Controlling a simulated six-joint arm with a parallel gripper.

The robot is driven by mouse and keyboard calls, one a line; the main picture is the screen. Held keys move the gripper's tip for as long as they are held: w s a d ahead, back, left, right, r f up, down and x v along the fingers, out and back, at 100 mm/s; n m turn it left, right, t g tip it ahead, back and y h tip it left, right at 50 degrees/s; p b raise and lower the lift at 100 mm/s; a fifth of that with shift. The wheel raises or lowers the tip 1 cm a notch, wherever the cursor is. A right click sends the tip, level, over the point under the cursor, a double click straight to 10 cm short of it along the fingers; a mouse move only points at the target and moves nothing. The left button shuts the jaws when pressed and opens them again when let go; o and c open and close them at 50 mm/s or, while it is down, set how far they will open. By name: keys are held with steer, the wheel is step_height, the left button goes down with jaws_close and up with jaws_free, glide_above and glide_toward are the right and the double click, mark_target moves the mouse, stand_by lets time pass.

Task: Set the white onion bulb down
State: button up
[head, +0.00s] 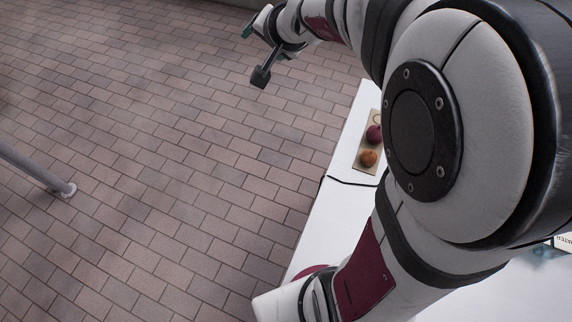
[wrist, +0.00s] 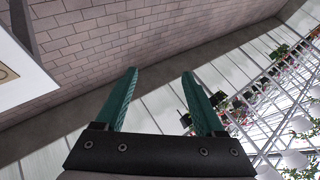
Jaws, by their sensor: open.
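My gripper (wrist: 160,72) is open in the wrist view. Its two teal fingers are apart with nothing between them. In the head view my gripper (head: 255,20) is at the top, out over the brick floor and clear of the table. I cannot make out a white onion bulb in either view. A tan board (head: 361,168) on the white table holds a purple onion (head: 374,133) and an orange-brown onion (head: 368,158). A pale ring shows at the board's far end, partly hidden by my arm. A board corner with a ring mark (wrist: 5,73) shows at the wrist view's left edge.
The white table (head: 335,225) has a dark cable (head: 350,183) across it. My arm hides much of the table. A grey metal post (head: 40,172) stands on the brick floor at left. The wrist view shows glazing and plants (wrist: 290,60) at right.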

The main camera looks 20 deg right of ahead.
steer(key=s+a+f+n+g+y, duration=0.1)
steer(key=s+a+n+g+y, duration=0.15)
steer(key=s+a, duration=0.7)
steer(key=s+f+n+g, duration=0.1)
steer(key=s+f+g, duration=0.1)
steer(key=s, duration=0.9)
steer(key=s+f+n+g+h, duration=0.1)
steer(key=s+f+g, duration=0.2)
steer(key=s, duration=0.8)
steer(key=shift+s+d+g, duration=0.35)
steer(key=shift+d+g, duration=0.1)
steer(key=shift+g, duration=0.6)
